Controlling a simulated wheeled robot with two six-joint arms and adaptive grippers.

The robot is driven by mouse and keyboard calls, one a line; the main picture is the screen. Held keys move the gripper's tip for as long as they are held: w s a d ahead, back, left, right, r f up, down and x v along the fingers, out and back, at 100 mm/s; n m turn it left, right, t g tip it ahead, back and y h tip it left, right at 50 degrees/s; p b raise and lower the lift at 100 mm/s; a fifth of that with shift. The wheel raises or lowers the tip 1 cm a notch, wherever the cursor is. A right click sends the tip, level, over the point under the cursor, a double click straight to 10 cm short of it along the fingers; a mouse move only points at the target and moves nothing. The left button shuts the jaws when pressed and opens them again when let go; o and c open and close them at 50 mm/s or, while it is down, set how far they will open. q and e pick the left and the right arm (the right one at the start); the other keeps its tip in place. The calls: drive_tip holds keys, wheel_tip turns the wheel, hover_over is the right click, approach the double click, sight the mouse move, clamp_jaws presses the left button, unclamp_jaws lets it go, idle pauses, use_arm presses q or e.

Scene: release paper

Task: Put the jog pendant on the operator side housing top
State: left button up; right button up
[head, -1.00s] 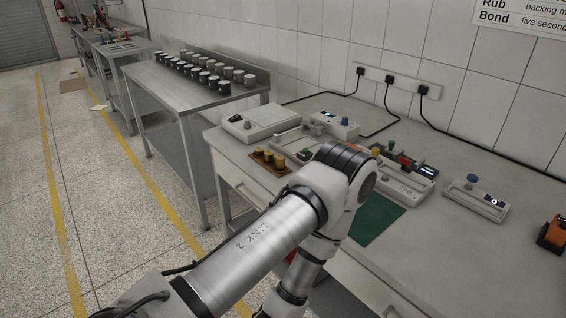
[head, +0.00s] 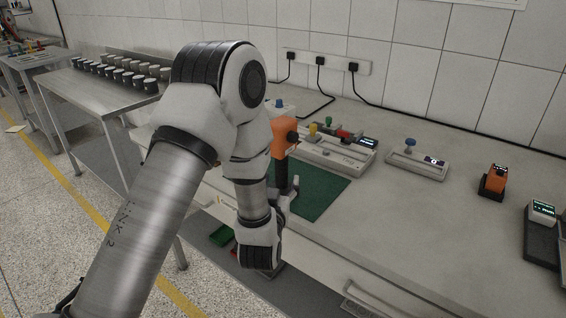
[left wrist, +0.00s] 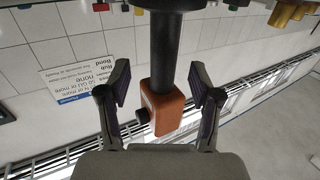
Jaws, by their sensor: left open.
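An item with an orange head and a black handle, which looks like the jog pendant (head: 286,137), stands upright near the green mat. In the left wrist view its black handle and orange head (left wrist: 163,108) lie between the fingers, with gaps on both sides. My left gripper (head: 286,192) is open around it; it also shows in the left wrist view (left wrist: 160,75). The handle's lower end is partly hidden in the head view. A long pale housing (head: 340,155) with knobs and a display stands behind the mat; I cannot tell which part is the operator side. My right gripper is out of view.
The green mat (head: 322,198) lies flat on the pale bench (head: 400,240). A grey unit with a blue knob (head: 416,165), an orange device in a black cradle (head: 495,178) and a dark device (head: 543,218) stand to the right. The front middle of the bench is clear.

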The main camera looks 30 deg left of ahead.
sight(280, 171)
use_arm(q)
drive_tip(key=shift+w+a+r, duration=0.15)
drive_tip(key=shift+w+r, duration=0.05)
drive_tip(key=shift+r, duration=0.25)
drive_tip(key=p+x, duration=0.1)
drive_tip(key=x, duration=0.4)
drive_tip(key=shift+a+f, duration=0.2)
drive_tip(key=shift+a, duration=0.05)
drive_tip(key=shift+s+d+r, duration=0.1)
drive_tip(key=shift+s+r, duration=0.05)
drive_tip(key=c, duration=0.4)
clamp_jaws()
